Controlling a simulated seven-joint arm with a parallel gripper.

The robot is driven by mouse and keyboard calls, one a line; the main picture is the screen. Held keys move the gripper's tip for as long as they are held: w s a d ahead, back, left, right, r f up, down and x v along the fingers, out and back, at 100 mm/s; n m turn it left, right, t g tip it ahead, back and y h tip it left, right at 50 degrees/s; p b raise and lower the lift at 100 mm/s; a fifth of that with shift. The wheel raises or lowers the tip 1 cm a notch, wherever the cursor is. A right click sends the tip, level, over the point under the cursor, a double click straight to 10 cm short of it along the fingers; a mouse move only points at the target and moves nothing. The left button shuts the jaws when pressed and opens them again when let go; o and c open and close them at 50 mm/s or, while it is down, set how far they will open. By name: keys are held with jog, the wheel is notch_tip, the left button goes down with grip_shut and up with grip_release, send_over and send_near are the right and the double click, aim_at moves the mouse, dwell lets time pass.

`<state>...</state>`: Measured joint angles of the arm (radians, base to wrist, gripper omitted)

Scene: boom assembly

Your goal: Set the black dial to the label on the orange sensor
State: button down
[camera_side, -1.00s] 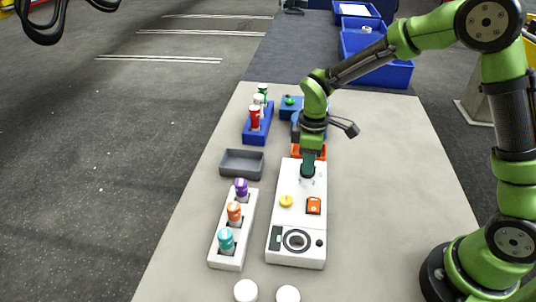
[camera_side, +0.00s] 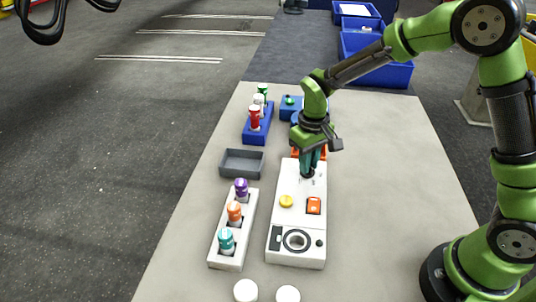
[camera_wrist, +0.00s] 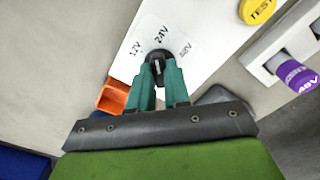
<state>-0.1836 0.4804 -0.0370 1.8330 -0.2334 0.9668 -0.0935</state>
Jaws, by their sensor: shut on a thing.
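My gripper (camera_wrist: 158,75) is shut on the black dial (camera_wrist: 157,58), with its teal fingers on either side of it. In the side view my gripper (camera_side: 307,172) is at the far end of the white panel (camera_side: 283,183) and hides the dial. The wrist view shows the marks 12V, 24V and 48V around the dial; its exact pointing is hard to tell. The orange sensor (camera_side: 234,211) stands in the middle slot of a white rack (camera_side: 249,209); its label is too small to read. The purple sensor (camera_wrist: 298,75) shows 48V in the wrist view.
The panel carries a yellow TEST button (camera_wrist: 258,10), an orange switch (camera_side: 314,206) and a round well (camera_side: 297,240). A grey tray (camera_side: 242,163) and a blue rack (camera_side: 257,132) stand left. An orange bin (camera_wrist: 112,97) lies close to my gripper.

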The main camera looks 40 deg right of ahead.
jog(key=shift+m, duration=1.1)
jog(key=c, duration=1.1)
grip_release()
notch_tip(320, 180, up, 17)
jog(key=shift+w, duration=0.1)
jog(key=s+d+t, duration=0.1)
jog(key=s+t, duration=0.1)
jog(key=s, duration=0.4)
jog(key=s+d+r+m+t+y, duration=0.1)
jog(key=s+t, duration=0.1)
jog(key=s, duration=0.3)
jog(key=s+d+t+y, duration=0.1)
jog(key=s+t, duration=0.2)
jog(key=s, duration=0.3)
jog(key=shift+s+r, duration=0.3)
